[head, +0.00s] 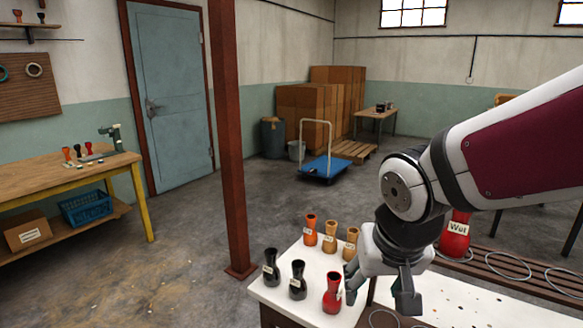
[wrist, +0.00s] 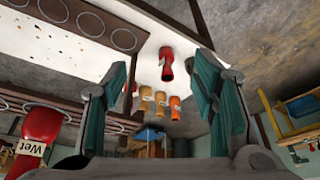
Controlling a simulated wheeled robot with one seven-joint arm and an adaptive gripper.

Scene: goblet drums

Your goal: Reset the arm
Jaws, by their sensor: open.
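My gripper (head: 380,290) is open and empty over the white tabletop (head: 455,296), with its fingers pointing down. In the wrist view my gripper (wrist: 160,88) shows its two teal-padded fingers spread wide, with nothing between them. A small red goblet drum (head: 332,293) stands close to the left of the fingers in the head view. It also shows in the wrist view (wrist: 166,63), apart from the pads. Beside it stand a black drum (head: 271,268) and a dark drum (head: 298,280). Behind are an orange drum (head: 310,230) and two tan drums (head: 330,237).
A red drum labelled "Wet" (head: 457,234) stands behind my arm by a dark rack with rings (head: 510,266). A rust-red post (head: 232,140) rises left of the table. A workbench (head: 65,180) stands far left. Open floor lies between, with a blue cart (head: 326,167) behind.

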